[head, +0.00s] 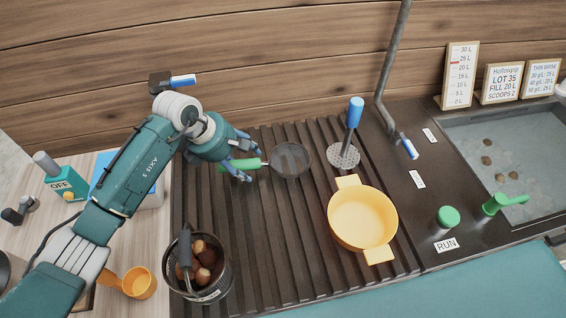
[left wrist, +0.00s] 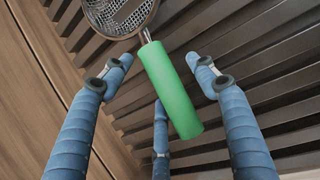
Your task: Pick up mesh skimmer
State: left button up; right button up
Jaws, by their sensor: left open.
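The mesh skimmer (head: 291,160) lies on the dark ribbed drainboard, its round mesh head to the right and its green handle to the left. In the left wrist view, the mesh head (left wrist: 121,14) is cut off by the top edge, and the green handle (left wrist: 172,92) runs down the middle. My left gripper (head: 248,170) is over the handle and hides part of it in the head view. In the left wrist view its blue fingers (left wrist: 160,78) are open and spread on both sides of the handle. Whether any finger touches it I cannot tell. My right gripper is not in view.
A perforated tool with a blue handle (head: 355,112) stands right of the skimmer. A yellow pot (head: 362,217) and a dark basket of chestnuts (head: 213,291) stand nearer the front. A wooden wall (head: 250,60) rises behind. A sink (head: 510,150) is at the right.

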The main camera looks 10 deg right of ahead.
pick_arm(q)
jog(key=shift+c, duration=0.3)
grip_shut()
